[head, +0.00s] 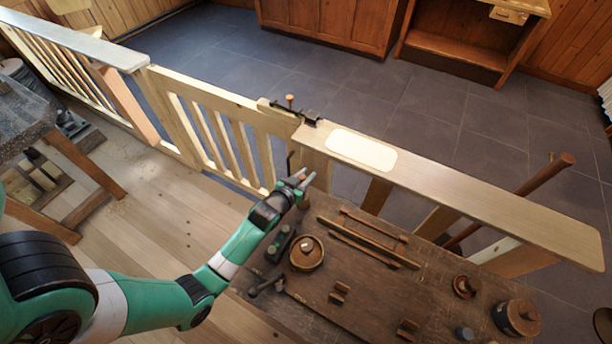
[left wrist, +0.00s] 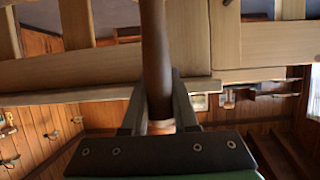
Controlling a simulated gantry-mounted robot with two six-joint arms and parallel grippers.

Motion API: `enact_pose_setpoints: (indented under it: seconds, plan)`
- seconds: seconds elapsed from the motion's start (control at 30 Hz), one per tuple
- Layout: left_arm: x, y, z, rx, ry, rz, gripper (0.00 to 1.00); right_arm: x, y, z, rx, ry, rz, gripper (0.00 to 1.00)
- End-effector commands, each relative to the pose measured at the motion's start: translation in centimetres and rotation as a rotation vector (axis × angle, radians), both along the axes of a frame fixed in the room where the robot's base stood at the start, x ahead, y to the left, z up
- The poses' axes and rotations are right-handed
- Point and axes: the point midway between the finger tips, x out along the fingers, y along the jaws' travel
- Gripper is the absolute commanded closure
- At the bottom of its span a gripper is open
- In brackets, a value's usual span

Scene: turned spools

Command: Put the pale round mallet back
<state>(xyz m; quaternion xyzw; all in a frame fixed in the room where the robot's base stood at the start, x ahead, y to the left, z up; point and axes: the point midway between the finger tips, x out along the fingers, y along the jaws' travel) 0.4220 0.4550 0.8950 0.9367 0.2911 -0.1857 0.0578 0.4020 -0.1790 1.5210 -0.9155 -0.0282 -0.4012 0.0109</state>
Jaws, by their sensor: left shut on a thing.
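My left gripper (head: 301,181) is at the back left corner of the workbench, just in front of the pale rail. In the left wrist view its fingers (left wrist: 160,122) are shut on a brown rounded handle (left wrist: 155,55) with a lighter tip. The handle runs upward out of that view, so its far end is hidden. I cannot tell whether it belongs to the pale round mallet. No mallet head shows clearly. My right gripper is not in view.
The dark workbench (head: 375,290) holds long wooden tools (head: 370,240), small notched blocks (head: 339,293) and turned pieces (head: 516,317) at the right. A pale rectangular patch (head: 361,148) lies on the rail (head: 470,187). A slatted gate (head: 225,125) stands left of it.

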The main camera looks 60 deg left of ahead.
Motion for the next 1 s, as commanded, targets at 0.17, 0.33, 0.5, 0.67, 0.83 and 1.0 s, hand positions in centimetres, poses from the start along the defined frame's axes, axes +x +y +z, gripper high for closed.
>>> enact_pose_setpoints:
  seconds: [0.17, 0.33, 0.5, 0.67, 0.83, 1.0]
  plan:
    - [0.0, 0.0, -0.1, 0.000, 0.000, 0.000, 0.46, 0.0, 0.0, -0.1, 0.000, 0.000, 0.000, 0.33]
    - [0.0, 0.0, -0.1, 0.000, 0.000, 0.000, 0.43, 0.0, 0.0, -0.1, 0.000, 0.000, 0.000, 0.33]
    - [0.0, 0.0, 0.3, 0.000, 0.000, 0.000, 0.43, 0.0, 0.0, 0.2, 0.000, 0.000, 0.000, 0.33]
    - [-1.5, -1.1, 1.2, -0.001, 0.002, 0.000, 0.43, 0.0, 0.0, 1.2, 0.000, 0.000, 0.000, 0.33]
    - [-4.8, -3.3, 2.8, -0.001, 0.002, -0.001, 0.43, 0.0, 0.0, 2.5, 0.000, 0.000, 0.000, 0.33]
    - [-7.6, -5.3, 4.2, -0.001, 0.002, -0.001, 0.43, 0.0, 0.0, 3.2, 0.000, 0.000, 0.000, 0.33]
